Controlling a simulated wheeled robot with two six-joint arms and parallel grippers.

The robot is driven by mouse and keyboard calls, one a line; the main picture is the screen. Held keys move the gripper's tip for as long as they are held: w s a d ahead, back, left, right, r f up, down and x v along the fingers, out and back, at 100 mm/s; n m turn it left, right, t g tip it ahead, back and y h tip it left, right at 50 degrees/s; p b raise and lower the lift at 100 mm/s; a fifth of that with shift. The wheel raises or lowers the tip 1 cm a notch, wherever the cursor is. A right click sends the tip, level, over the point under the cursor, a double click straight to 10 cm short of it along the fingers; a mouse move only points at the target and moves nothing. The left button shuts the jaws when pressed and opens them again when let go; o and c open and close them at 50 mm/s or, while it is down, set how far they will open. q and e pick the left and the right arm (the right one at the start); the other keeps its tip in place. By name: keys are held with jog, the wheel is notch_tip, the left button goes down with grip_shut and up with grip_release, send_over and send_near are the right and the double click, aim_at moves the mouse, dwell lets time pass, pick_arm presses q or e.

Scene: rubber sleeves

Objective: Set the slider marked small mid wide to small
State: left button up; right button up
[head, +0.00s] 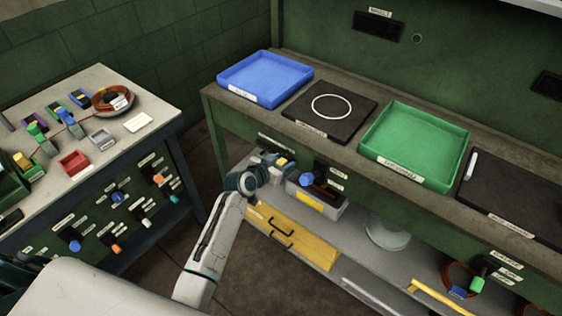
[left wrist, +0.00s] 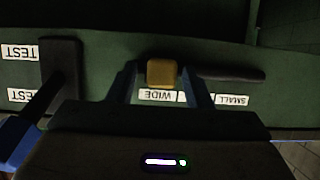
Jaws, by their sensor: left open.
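The slider's yellow knob (left wrist: 161,73) stands above the WIDE label (left wrist: 160,95) in the left wrist view, at the left end of its dark slot (left wrist: 235,74). The SMALL label (left wrist: 232,100) is at the right end; the middle label is mostly hidden behind a finger. My left gripper (left wrist: 159,72) is open, with one finger on each side of the knob. I cannot tell whether either finger touches it. In the head view my left gripper (head: 268,167) is at the bench's front panel, beside the small yellow knob (head: 281,162).
A blue-tipped lever (head: 306,179) with TEST labels (left wrist: 20,52) is close beside the slider. Blue (head: 265,78) and green (head: 415,145) trays lie on the bench top.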

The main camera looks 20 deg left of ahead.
pick_arm(q)
jog(key=shift+c, duration=0.3)
